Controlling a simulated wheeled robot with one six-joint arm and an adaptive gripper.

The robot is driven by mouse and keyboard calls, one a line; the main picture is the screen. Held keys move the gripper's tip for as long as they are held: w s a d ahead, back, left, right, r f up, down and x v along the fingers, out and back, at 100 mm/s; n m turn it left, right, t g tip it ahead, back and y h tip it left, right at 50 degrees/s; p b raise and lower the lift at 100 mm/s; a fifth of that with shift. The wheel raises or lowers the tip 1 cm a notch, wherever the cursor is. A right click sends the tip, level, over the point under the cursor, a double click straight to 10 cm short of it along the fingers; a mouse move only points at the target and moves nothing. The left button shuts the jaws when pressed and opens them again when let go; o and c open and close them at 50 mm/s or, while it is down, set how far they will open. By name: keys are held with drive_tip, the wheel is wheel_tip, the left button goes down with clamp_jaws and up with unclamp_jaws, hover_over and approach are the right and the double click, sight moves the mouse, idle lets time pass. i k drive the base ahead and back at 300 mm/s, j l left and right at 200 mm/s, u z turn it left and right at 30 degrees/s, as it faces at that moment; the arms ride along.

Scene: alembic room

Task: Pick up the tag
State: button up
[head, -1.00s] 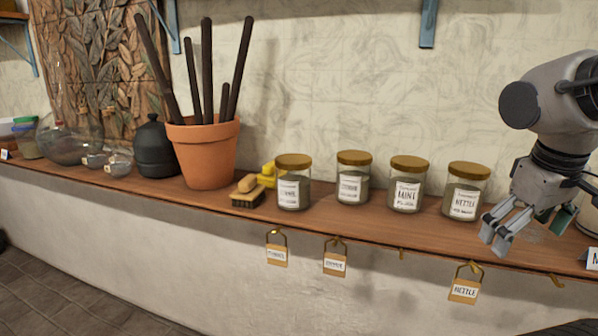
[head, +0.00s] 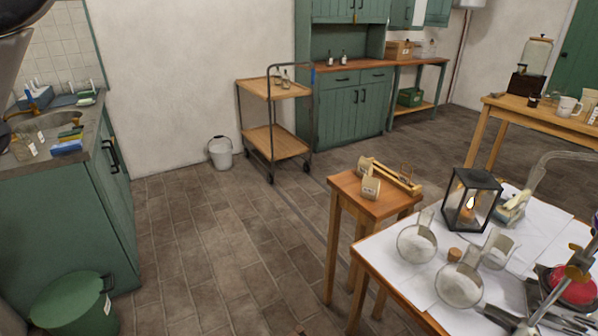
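A small pale piece with a label (head: 371,188), possibly a tag, is at the front left of a wooden holder (head: 392,177) on a small wooden stool (head: 372,206). It is too small to read or identify surely. A thin loop shows at the holder's right end. Another small pale label (head: 33,149) shows by the sink at left, also unreadable. My gripper is out of view; only a dark, blurred part, probably of my arm, shows in the top left corner.
A white-covered table (head: 400,283) holds glass flasks, a lantern (head: 471,202) and metal stands at lower right. A cart (head: 273,115), bucket (head: 221,153) and green cabinet (head: 348,108) stand behind. A green bin (head: 73,303) is at lower left. The middle floor (head: 225,235) is clear.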

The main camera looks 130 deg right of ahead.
sight(405, 178)
drive_tip(key=i+j+z, duration=0.1)
drive_tip(key=z, duration=2.3)
drive_tip(key=j+z, duration=0.15)
drive_tip(key=z, duration=2.35)
drive_tip(key=i+z, duration=0.1)
drive_tip(key=z, duration=0.2)
drive_tip(key=i+z, duration=0.15)
drive_tip(key=z, duration=0.15)
drive_tip(key=k+j+z, duration=0.1)
drive_tip(key=i+j+z, duration=0.2)
drive_tip(key=j, duration=0.2)
drive_tip(key=i+j+z, duration=0.15)
drive_tip(key=j, duration=0.25)
drive_tip(key=i+j+z, duration=0.2)
drive_tip(key=j, duration=0.2)
drive_tip(key=j+z, duration=0.2)
drive_tip(key=j, duration=0.25)
